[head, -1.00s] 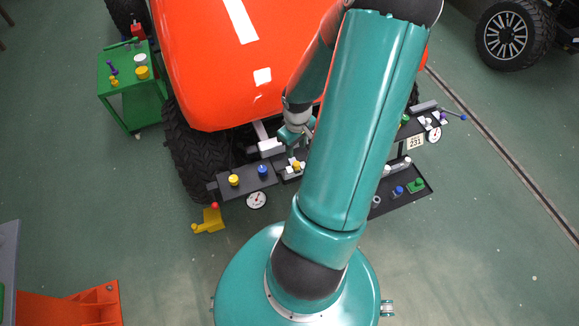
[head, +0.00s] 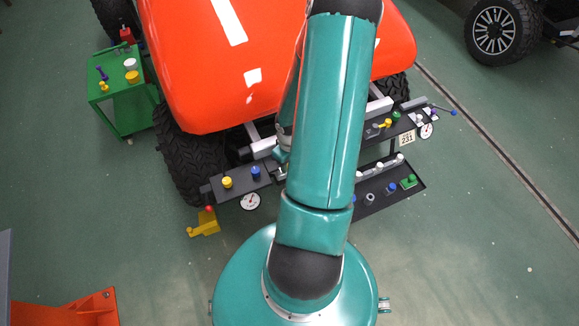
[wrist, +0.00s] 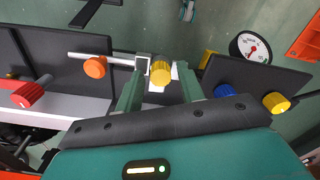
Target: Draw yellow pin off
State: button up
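In the wrist view, a yellow pin (wrist: 160,72) with a ribbed round head stands between the two green fingers of my gripper (wrist: 160,85). The fingers are apart, with a gap on each side of the head, so the gripper looks open. A pale metal bracket shows around and behind the pin. How deep the fingers reach beside it is hard to tell. In the head view my arm hides this pin and the fingertips. Another yellow knob (wrist: 276,102) is on the black plate to the right; it also shows in the head view (head: 227,182).
A blue knob (wrist: 225,91) sits close to the right finger. An orange knob (wrist: 95,67) on a rod and a red knob (wrist: 28,95) are to the left. A dial gauge (head: 250,201) hangs at the plate's front. A tray (head: 375,205) with several pins is right of my arm.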

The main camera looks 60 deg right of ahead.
jog(key=shift+c, duration=0.5)
grip_shut()
jog(key=shift+r, duration=0.35)
jog(key=shift+r, duration=3.7)
jog(key=shift+w, duration=0.1)
